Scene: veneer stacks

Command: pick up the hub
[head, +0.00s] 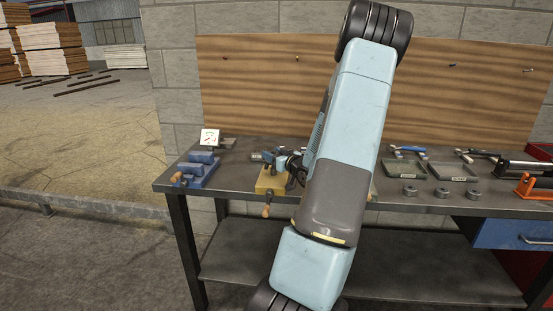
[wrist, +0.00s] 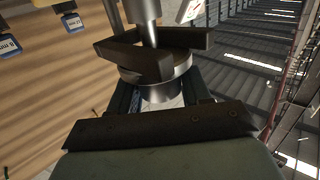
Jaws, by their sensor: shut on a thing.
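My gripper (wrist: 153,50) fills the upper middle of the wrist view. Its dark jaws are closed around a silver round metal piece, which looks like the hub (wrist: 182,68). A wide disc and a narrower shaft of bright metal show between and beside the jaws. In the head view my arm crosses the middle of the picture and hides part of the bench, and I cannot clearly make out the jaws or the held piece there.
The dark workbench (head: 232,180) carries a blue fixture (head: 194,174) at left and a yellow block (head: 268,183) beside my arm. Three grey round pieces (head: 441,192) stand in front of shallow trays (head: 404,169) at right. A wooden board (head: 250,85) stands behind.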

